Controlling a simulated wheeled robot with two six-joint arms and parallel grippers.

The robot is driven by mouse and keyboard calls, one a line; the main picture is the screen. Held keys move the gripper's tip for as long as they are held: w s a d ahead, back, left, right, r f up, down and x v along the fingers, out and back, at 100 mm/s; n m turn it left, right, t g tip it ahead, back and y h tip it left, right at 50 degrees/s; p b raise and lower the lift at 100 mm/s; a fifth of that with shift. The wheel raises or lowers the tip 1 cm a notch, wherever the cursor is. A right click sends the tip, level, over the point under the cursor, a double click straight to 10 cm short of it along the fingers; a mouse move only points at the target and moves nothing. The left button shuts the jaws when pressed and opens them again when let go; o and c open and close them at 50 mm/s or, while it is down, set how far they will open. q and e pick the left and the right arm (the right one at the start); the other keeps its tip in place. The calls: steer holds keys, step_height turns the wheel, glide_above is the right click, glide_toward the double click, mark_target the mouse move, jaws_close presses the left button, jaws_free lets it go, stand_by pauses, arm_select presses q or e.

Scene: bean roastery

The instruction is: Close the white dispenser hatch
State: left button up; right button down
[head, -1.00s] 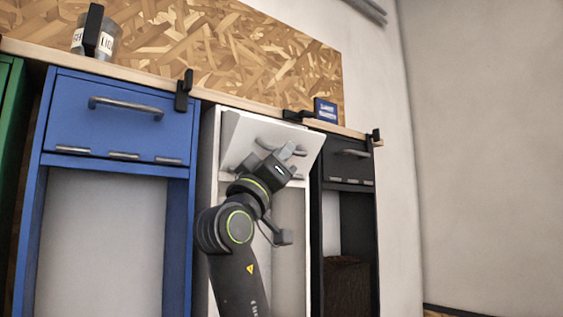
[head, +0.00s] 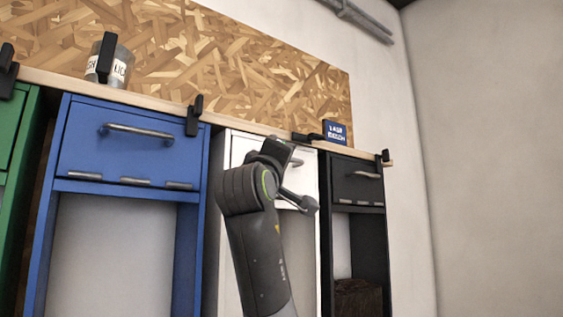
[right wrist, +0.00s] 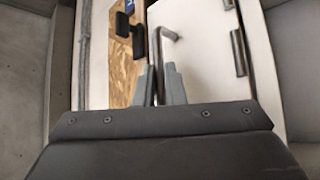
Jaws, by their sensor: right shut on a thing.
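The white dispenser hatch (head: 305,177) is in the middle of the head view, between the blue and black units. It stands upright and looks flush or nearly flush with its frame; my arm covers much of it. In the right wrist view the white hatch panel (right wrist: 200,70) fills the right of centre, with its bent metal handle (right wrist: 166,34) running down to the fingers. My right gripper (right wrist: 157,85) is shut on that handle. In the head view my right gripper (head: 283,155) is at the hatch's upper part, its fingertips mostly hidden. My left gripper is not in view.
A blue dispenser (head: 128,145) stands to the left and a black one (head: 357,180) to the right, both hatches shut. The wooden shelf edge (head: 160,105) above carries black clips, a blue sign (head: 335,131) and a labelled canister (head: 118,68).

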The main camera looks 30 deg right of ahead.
steer(key=shift+s+r, duration=0.15)
steer(key=shift+r, duration=0.1)
steer(key=c, duration=1.8)
jaws_free()
steer(key=shift+d, duration=0.1)
steer(key=o, duration=0.3)
steer(key=shift+d+f, duration=0.15)
steer(key=shift+d, duration=0.1)
steer(key=b+v, duration=0.9)
steer(key=v, duration=0.8)
steer(key=shift+a+f, duration=0.15)
steer(key=shift+a, duration=0.1)
